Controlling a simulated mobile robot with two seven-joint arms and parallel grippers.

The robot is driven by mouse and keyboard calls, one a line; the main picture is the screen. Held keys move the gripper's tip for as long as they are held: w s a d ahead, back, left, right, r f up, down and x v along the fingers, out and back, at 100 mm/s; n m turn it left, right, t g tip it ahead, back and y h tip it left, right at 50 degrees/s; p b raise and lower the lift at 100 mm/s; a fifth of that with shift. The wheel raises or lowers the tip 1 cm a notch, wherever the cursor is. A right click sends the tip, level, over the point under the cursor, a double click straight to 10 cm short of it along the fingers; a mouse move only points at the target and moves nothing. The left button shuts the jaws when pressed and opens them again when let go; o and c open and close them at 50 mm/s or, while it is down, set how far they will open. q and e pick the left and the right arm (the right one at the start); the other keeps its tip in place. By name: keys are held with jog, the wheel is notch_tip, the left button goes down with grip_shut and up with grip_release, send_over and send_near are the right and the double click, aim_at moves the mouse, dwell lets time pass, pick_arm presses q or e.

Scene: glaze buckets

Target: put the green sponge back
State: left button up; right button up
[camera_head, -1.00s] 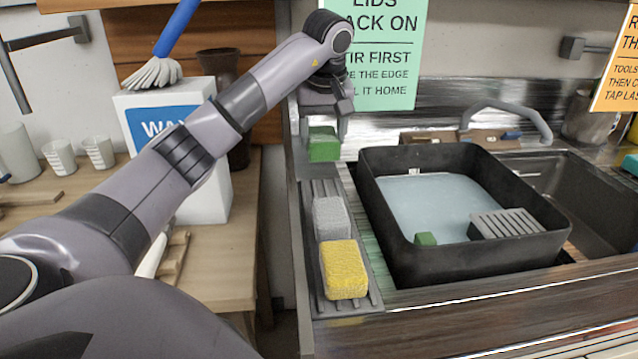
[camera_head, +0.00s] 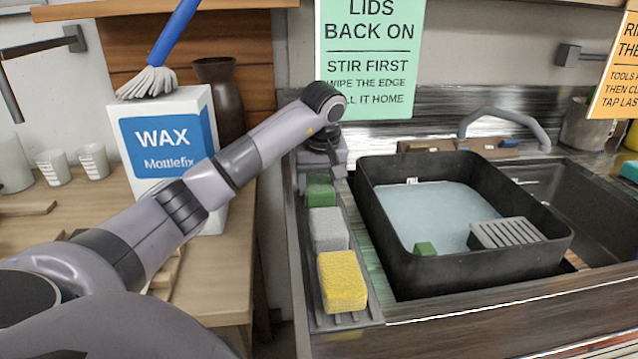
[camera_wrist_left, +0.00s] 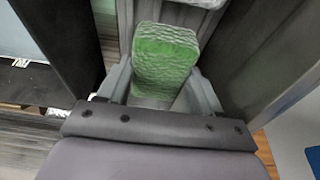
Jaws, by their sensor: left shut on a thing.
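The green sponge (camera_head: 320,192) is at the back end of the grey ribbed tray (camera_head: 346,319), just behind the grey sponge. My left gripper (camera_head: 322,172) reaches down over it from above and is shut on it. In the left wrist view the green sponge (camera_wrist_left: 166,55) sits between the fingers, with a part of the tray beyond it. Whether its underside touches the tray is hidden. My right gripper does not show.
A grey sponge (camera_head: 328,230) and a yellow sponge (camera_head: 342,281) lie on the same tray. A wax box (camera_head: 172,140) stands on the left table.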

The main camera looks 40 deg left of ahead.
aim_at(320, 190)
pick_arm(q)
jog(key=shift+f, duration=0.25)
jog(key=o, duration=0.6)
jog(key=shift+o, duration=0.2)
jog(key=v, duration=0.6)
jog(key=shift+r, duration=0.45)
jog(key=p+v, duration=0.2)
jog(key=v, duration=0.3)
jog(key=shift+d+r, duration=0.1)
jog(key=shift+r, duration=0.15)
